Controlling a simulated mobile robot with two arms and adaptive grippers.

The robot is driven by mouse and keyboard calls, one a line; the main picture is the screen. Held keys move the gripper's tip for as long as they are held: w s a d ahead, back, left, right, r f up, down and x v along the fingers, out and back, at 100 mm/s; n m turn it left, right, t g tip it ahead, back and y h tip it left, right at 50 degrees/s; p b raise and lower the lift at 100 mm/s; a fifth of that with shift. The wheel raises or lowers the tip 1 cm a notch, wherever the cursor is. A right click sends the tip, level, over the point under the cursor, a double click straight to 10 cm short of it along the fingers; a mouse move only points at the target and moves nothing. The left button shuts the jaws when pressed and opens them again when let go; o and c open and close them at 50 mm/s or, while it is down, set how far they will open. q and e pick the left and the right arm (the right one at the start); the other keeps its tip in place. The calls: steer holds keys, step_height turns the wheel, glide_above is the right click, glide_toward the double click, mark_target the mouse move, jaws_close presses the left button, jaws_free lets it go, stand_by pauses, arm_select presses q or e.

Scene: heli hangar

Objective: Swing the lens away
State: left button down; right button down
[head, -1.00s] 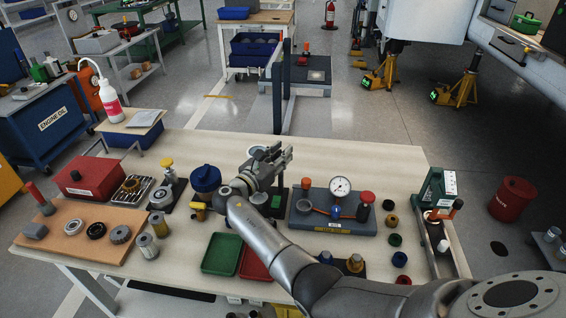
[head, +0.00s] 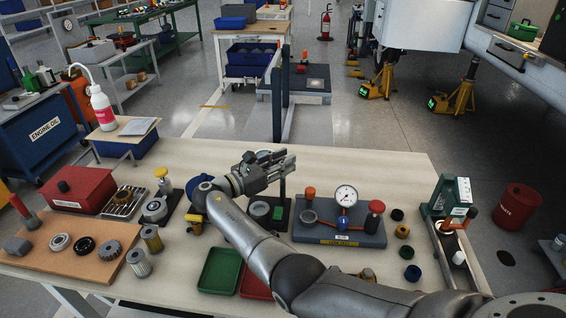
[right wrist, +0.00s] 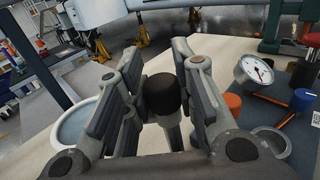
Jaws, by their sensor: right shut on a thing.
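My right gripper (head: 284,165) reaches over the middle of the bench and is shut on a dark-capped knob (right wrist: 162,95). In the right wrist view the knob sits between the fingers on a pale post. The round lens (right wrist: 72,128) with its pale rim is left of the fingers in that view. In the head view my gripper mostly hides the lens. The dark stand base (head: 281,222) with a round grey stage (head: 259,210) stands under my gripper. My left gripper is not in view.
A dial gauge fixture (head: 340,228) is just right of the stand. A green tray (head: 219,270) lies in front, beside a partly hidden red tray. A red box (head: 82,188) is at the left.

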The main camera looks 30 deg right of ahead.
steer(key=c, duration=1.2)
jaws_free()
steer(key=shift+o, duration=0.2)
steer(key=s+a, duration=0.2)
steer(key=a, duration=0.9)
steer(key=shift+a, duration=0.4)
